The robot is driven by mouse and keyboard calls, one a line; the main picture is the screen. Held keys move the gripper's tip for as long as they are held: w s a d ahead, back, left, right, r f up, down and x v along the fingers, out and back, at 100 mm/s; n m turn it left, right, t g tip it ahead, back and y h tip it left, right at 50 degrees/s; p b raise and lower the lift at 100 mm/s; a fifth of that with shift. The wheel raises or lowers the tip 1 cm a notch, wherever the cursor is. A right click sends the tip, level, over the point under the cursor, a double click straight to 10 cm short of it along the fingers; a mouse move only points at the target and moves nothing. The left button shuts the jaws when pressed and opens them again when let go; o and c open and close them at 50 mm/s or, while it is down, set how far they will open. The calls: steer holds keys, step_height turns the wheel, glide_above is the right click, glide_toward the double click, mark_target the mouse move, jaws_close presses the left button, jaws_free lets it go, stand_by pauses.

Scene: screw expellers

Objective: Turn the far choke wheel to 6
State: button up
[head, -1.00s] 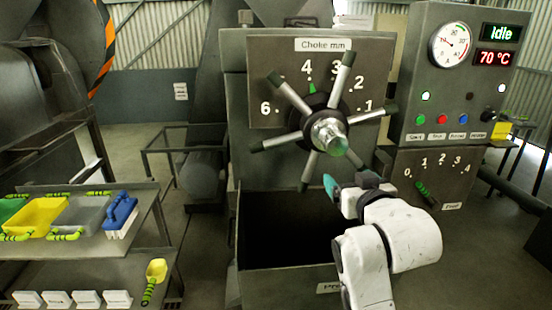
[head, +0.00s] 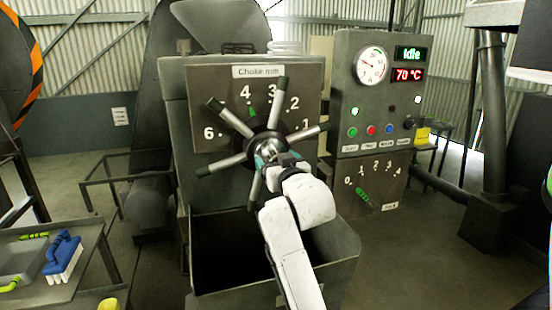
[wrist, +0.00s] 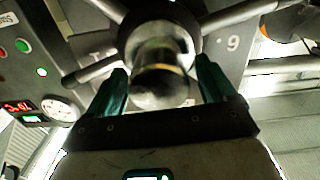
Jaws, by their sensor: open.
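The choke wheel (head: 230,160) has several dark-tipped metal spokes around a central hub and stands in front of a grey plate marked "Choke mm". No other choke wheel shows. The plate's scale (head: 296,104) reads 6, 4, 3, 2, 1 from left to right. A green pointer (head: 252,111) sits just under the 4. My gripper (head: 268,155) is at the hub. In the wrist view the blurred metal hub (wrist: 163,70) lies between the two teal fingers of my open gripper (wrist: 165,87). Whether the fingers touch it I cannot tell.
A control panel (head: 345,110) with a gauge, "Idle" and "70 °C" displays and buttons stands to the right. Below it is a smaller green-handled dial (head: 364,195). An open bin (head: 340,240) is under the wheel. A bench (head: 75,272) with a blue brush (head: 62,255) stands at left.

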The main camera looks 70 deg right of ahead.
steer(key=shift+w+d, duration=0.15)
steer(key=shift+d, duration=0.05)
steer(key=c, duration=1.4)
steer(key=shift+w, duration=0.1)
steer(key=shift+c, duration=0.3)
